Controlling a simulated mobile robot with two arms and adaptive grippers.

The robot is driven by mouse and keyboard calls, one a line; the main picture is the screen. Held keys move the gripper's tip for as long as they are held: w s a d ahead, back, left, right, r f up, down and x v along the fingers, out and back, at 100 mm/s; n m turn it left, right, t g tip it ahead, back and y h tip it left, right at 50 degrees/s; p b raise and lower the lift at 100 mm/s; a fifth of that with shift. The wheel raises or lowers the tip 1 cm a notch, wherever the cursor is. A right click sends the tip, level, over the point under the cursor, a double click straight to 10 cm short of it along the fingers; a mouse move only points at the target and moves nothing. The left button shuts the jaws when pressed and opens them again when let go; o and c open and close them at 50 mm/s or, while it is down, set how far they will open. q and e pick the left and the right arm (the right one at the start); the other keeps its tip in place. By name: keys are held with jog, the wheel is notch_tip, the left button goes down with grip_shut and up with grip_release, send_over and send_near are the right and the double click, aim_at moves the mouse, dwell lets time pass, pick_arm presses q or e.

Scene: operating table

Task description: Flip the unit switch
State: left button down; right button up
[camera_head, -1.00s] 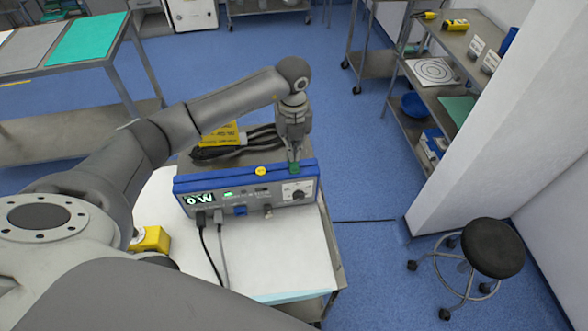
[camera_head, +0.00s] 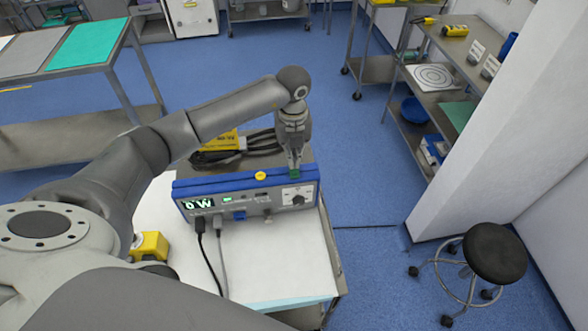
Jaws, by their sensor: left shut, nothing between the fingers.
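The electrosurgical-type unit (camera_head: 247,203) is a blue and grey box on a cart, its front panel facing me. A lit display (camera_head: 198,204) shows at the left of the panel and a round dark knob (camera_head: 298,199) at the right. A yellow round button (camera_head: 260,176) sits on its top edge. My left gripper (camera_head: 295,172) is shut and empty, pointing down at the top right edge of the unit, over a small green piece (camera_head: 294,175). Whether the fingertips touch it I cannot tell. The unit switch cannot be clearly picked out. My right gripper is not in view.
Dark cables and a yellow item (camera_head: 222,142) lie behind the unit. Two cords hang from its front over the white cart top (camera_head: 270,265). A yellow block (camera_head: 150,246) stands at left. A stool (camera_head: 495,252) and wall (camera_head: 490,130) are at right.

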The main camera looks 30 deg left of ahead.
pick_arm(q)
jog(key=shift+f+b, duration=0.55)
jog(key=shift+f, duration=0.2)
dwell(0.8)
jog(key=shift+s+r, duration=0.1)
jog(key=shift+r, duration=0.05)
jog(key=shift+r+p, duration=0.8)
jog(key=shift+r, duration=0.1)
notch_tip(320, 180, up, 5)
jog(key=p, duration=0.3)
